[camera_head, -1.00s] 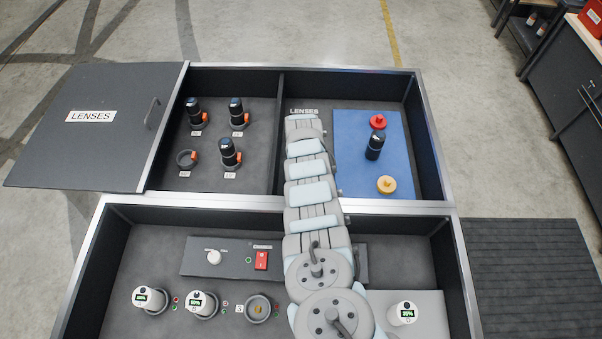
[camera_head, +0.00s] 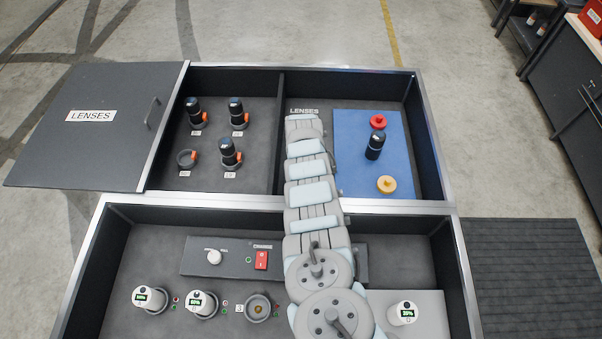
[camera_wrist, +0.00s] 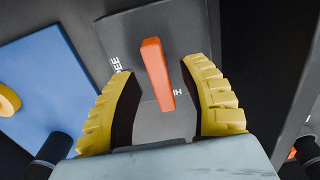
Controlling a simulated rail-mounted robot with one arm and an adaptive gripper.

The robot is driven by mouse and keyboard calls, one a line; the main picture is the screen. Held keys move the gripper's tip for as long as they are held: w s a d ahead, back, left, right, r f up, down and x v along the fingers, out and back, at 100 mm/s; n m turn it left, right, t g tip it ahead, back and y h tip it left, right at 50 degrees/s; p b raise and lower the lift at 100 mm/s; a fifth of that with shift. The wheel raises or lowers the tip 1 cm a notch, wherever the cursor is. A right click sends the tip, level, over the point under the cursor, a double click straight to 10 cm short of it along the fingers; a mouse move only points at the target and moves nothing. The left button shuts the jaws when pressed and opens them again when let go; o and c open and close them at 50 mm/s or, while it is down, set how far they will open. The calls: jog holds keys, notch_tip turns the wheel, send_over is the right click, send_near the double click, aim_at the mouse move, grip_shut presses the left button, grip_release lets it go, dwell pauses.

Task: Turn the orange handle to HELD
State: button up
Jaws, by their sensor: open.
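The orange handle (camera_wrist: 158,75) shows in the wrist view as a slim bar, its lower end tilted slightly right, over a dark grey plate (camera_wrist: 190,25). White letters reading "EE" (camera_wrist: 116,62) lie left of the bar, and a partly hidden letter, perhaps "H" (camera_wrist: 176,113), lies by its lower end. My gripper (camera_wrist: 160,66) is open, one yellow finger on each side of the handle, with gaps visible on both sides. In the head view my arm hides the handle and my gripper.
The right back compartment holds a blue mat (camera_head: 350,130) with a red knob-like piece (camera_head: 378,121), a black lens (camera_head: 375,146) and a yellow piece (camera_head: 386,184). Several lenses stand in the left back compartment. The front tote holds a grey panel with a red switch (camera_head: 261,260).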

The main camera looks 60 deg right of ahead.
jog(key=shift+r, duration=0.1)
notch_tip(320, 180, up, 12)
dwell(0.9)
dwell(0.6)
